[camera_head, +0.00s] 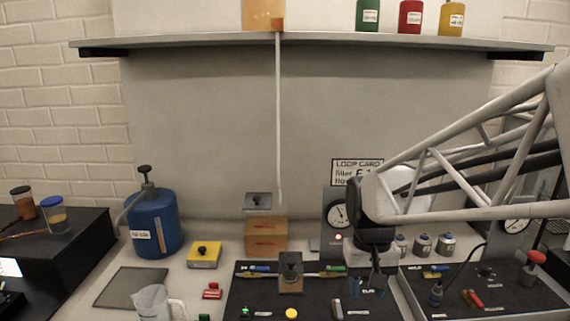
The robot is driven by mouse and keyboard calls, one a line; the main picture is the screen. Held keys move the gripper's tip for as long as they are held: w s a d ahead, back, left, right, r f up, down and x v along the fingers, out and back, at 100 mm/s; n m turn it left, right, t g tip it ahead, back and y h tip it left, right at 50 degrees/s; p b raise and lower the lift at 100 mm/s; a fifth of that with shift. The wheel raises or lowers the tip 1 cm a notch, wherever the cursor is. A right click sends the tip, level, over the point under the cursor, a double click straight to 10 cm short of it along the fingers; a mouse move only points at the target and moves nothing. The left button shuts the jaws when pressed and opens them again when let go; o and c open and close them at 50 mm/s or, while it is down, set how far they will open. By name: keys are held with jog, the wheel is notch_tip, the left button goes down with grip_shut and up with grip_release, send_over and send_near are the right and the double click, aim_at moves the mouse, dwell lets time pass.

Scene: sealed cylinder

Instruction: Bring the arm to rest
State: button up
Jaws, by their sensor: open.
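My arm reaches in from the right edge over the bench. My gripper (376,282) points down above the right part of the dark tool mat (257,303). Its fingers are apart, and I see nothing held between them. Whether the fingertips touch the mat cannot be told from this view. Part of the loop card sign (345,172) and a dial panel behind it are partly covered by my arm.
A block with a black knob (291,277) stands on the mat, left of my gripper. A blue jug (154,222), a yellow box (205,256) and a clear beaker (153,302) stand left. A second dark tray (490,291) lies right. A shelf (310,39) spans above.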

jog(key=s+d+r+t, duration=0.2)
jog(key=s+t, duration=0.2)
jog(key=s, duration=0.9)
jog(key=shift+s+d, duration=0.2)
jog(key=shift+s, duration=0.05)
dwell(0.9)
